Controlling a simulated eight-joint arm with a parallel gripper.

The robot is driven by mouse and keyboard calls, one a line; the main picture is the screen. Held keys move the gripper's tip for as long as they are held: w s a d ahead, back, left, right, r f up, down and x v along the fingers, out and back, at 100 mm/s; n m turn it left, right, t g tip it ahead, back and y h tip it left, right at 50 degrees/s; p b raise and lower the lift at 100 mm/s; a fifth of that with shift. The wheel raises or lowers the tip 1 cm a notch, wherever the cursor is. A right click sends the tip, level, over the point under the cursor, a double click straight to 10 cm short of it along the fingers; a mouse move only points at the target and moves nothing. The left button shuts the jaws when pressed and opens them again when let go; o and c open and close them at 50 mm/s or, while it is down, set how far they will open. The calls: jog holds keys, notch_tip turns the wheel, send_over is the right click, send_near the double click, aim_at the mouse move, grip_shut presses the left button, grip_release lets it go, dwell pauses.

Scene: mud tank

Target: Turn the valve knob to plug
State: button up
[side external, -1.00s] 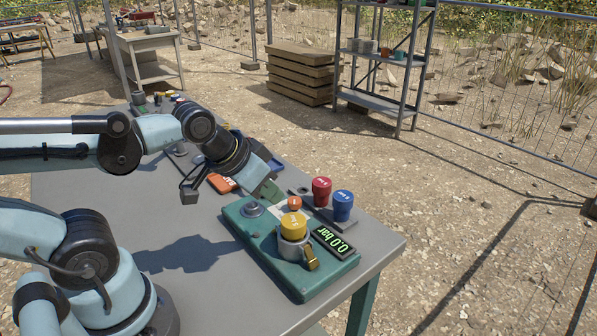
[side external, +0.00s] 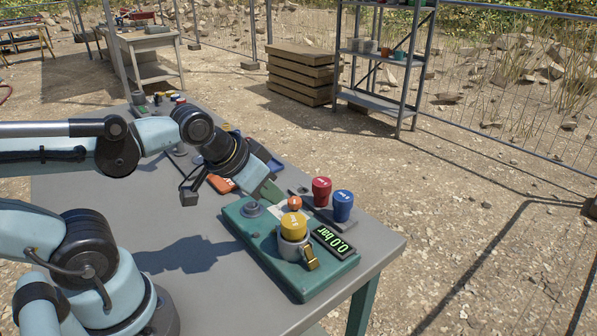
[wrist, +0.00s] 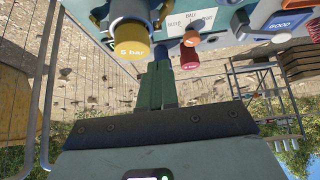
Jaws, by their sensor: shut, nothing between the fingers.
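The orange valve knob (side external: 294,202) sits on a pale label plate on the green panel (side external: 238,217). In the wrist view the knob (wrist: 191,38) shows near labels; I can read "BALL" and "BLEED", and a third is too small to read surely. My gripper (side external: 271,192) is shut and empty, with its green fingers just behind and left of the knob in the side view. In the wrist view the closed fingers (wrist: 157,85) point toward the panel, left of the knob. I cannot tell whether they touch anything.
A red cap (side external: 321,190) and a blue cap (side external: 343,205) stand behind.

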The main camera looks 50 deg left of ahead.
jog(key=shift+o, duration=2.2)
jog(key=shift+w+a+r+n, duration=0.1)
jog(key=shift+w+r+n, duration=0.1)
jog(key=shift+n, duration=0.1)
jog(key=o, duration=0.6)
jog(key=w+r+n+g, duration=0.1)
jog(key=n, duration=0.1)
jog(key=w+a+n+g, duration=0.1)
jog(key=n, duration=0.1)
jog(key=w+a+r+n+g, duration=0.1)
jog(key=w+n, duration=0.1)
jog(key=shift+r+n, duration=0.3)
jog(key=shift+n, duration=0.1)
jog(key=shift+o, duration=0.2)
jog(key=n+g, duration=0.4)
jog(key=n, duration=0.7)
send_over(294, 200)
notch_tip(294, 200, down, 12)
jog(key=shift+w+f, duration=0.1)
jog(key=shift+c, duration=0.2)
jog(key=c, duration=1)
